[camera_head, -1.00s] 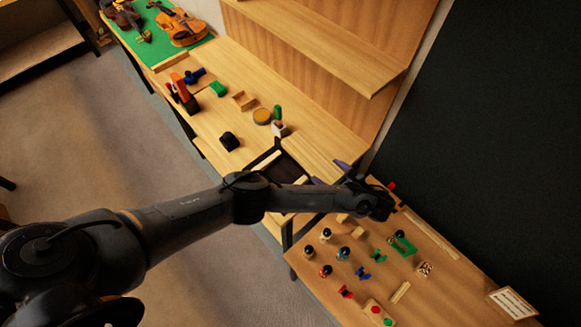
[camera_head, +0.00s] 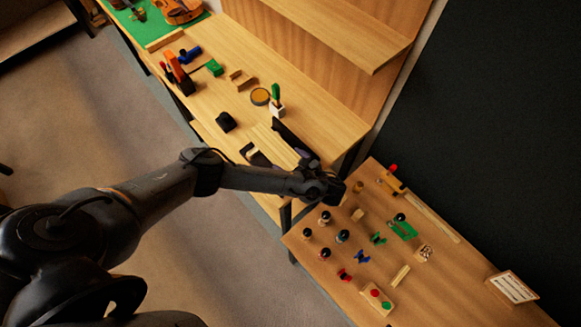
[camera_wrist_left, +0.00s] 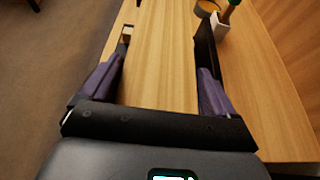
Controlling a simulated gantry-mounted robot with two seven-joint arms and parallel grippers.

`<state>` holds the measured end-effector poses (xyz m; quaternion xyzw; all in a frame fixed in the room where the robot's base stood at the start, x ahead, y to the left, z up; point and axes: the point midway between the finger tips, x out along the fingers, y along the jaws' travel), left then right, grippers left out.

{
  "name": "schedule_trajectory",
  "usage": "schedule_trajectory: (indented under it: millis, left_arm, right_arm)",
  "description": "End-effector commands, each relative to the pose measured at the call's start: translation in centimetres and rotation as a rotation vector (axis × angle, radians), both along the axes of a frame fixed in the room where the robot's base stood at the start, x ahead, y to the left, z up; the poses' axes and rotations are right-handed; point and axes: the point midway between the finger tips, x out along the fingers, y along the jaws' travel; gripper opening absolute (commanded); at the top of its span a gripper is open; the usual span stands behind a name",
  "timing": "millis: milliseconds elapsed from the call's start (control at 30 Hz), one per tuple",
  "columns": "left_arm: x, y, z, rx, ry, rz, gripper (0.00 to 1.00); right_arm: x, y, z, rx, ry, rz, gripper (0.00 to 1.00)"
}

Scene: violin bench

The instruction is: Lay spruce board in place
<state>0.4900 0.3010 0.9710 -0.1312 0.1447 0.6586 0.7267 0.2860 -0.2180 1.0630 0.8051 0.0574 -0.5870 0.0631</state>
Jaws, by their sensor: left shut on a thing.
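My left gripper (camera_head: 274,145) reaches over the near right end of the long bench, its fingers spread wide and closed on a broad, pale spruce board (camera_wrist_left: 160,75). In the left wrist view, the board's wood between the two dark fingers blends with the bench top behind it, so its edges are hard to make out. I cannot tell whether it touches the bench. A small pale piece (camera_wrist_left: 126,35) shows at the left fingertip. My right gripper is not in view.
The long bench (camera_head: 315,110) carries a round tin (camera_head: 260,96), a white holder (camera_head: 277,110), a black object (camera_head: 225,122) and an open wooden box (camera_head: 241,79). A lower table (camera_head: 440,285) at right holds several small coloured parts and a sign (camera_head: 512,287). A shelf overhangs the bench.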

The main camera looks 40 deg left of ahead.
Motion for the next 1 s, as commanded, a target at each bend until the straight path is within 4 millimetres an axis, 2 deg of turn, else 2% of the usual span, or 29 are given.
schedule_trajectory:
  millis: [267,433,767,800,867,1000]
  left_arm:
    - [0.0,0.0,-2.7,0.001,0.0,0.0,0.51]
    - [0.0,-0.1,-3.9,0.0,0.0,0.0,0.51]
    - [0.0,0.0,-4.1,0.0,0.0,0.0,0.51]
    - [0.0,0.0,-4.1,-0.001,0.0,0.0,0.94]
    - [0.0,-0.1,-4.0,-0.001,0.0,0.0,1.0]
    - [0.0,-0.1,-4.0,0.0,0.0,0.0,1.0]
  right_arm:
    - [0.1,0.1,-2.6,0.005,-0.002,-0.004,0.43]
    - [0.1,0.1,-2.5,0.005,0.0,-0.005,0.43]
    - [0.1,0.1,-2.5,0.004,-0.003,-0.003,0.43]
    - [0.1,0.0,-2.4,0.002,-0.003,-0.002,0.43]
    - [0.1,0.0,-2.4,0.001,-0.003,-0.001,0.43]
    - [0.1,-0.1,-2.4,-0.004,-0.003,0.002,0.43]
